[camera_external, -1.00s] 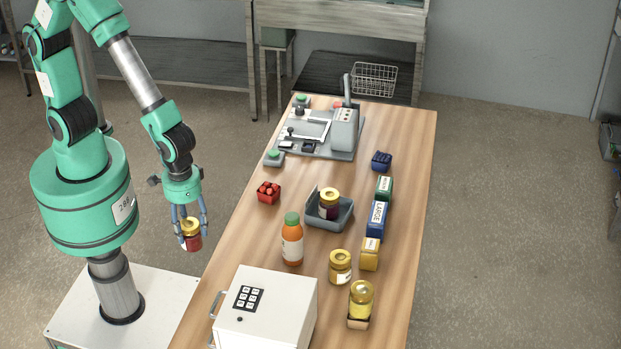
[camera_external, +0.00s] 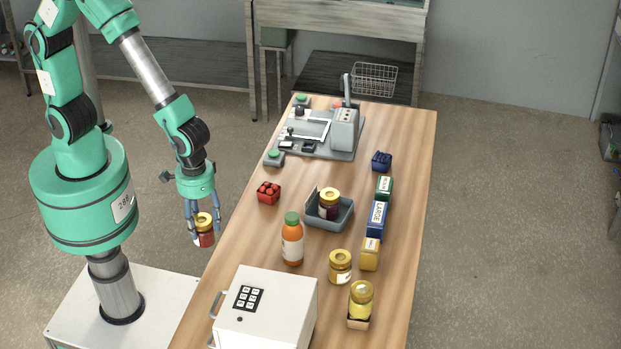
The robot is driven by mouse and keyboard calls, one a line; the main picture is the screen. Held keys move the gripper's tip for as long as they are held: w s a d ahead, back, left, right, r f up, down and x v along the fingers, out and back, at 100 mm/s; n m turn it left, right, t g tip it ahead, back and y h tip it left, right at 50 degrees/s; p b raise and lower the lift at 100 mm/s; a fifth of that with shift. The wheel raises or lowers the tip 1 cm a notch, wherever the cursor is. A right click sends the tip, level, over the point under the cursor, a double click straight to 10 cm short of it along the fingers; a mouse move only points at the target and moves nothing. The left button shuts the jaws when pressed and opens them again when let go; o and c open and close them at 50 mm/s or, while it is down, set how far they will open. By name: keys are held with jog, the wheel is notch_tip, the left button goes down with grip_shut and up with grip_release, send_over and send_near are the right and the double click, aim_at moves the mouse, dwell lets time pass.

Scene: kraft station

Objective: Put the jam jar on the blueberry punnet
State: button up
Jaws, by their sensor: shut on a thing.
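My gripper (camera_external: 201,226) is shut on a jam jar (camera_external: 205,238) with a yellow lid and dark red contents. It holds the jar upright in the air beside the table's left edge. The blueberry punnet (camera_external: 381,160), a small dark blue box, stands on the right side of the table toward the back, well apart from my gripper. A second jar (camera_external: 329,208) with a yellow lid and dark contents stands in a grey tray (camera_external: 342,222) at mid-table.
A red punnet (camera_external: 268,196) stands near the left edge. An orange bottle (camera_external: 292,245), yellow jars (camera_external: 340,268) and a white keypad box (camera_external: 284,300) stand toward the front. A green box (camera_external: 384,187), blue box and yellow box line the right side. A grey machine (camera_external: 343,130) is at the back.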

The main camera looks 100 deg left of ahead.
jog(key=w+a+r+n+p, duration=0.2)
jog(key=w+a+p, duration=0.1)
jog(key=w+a, duration=0.6)
jog(key=w+a+r+n+p, duration=0.2)
jog(key=w+a, duration=0.7)
jog(key=w, duration=0.1)
jog(key=w+a+n+p, duration=0.2)
jog(key=w+a, duration=0.2)
jog(key=a, duration=1)
jog(key=w+a+n+p, duration=0.3)
jog(key=w+a, duration=0.1)
jog(key=a, duration=1.1)
jog(key=shift+w+a, duration=0.1)
jog(key=p, duration=0.3)
send_over(378, 158)
jog(key=shift+a+f, duration=0.1)
jog(key=shift+f, duration=0.65)
jog(key=shift+f, duration=0.1)
jog(key=shift+f+p, duration=0.45)
jog(key=shift+f, duration=1.2)
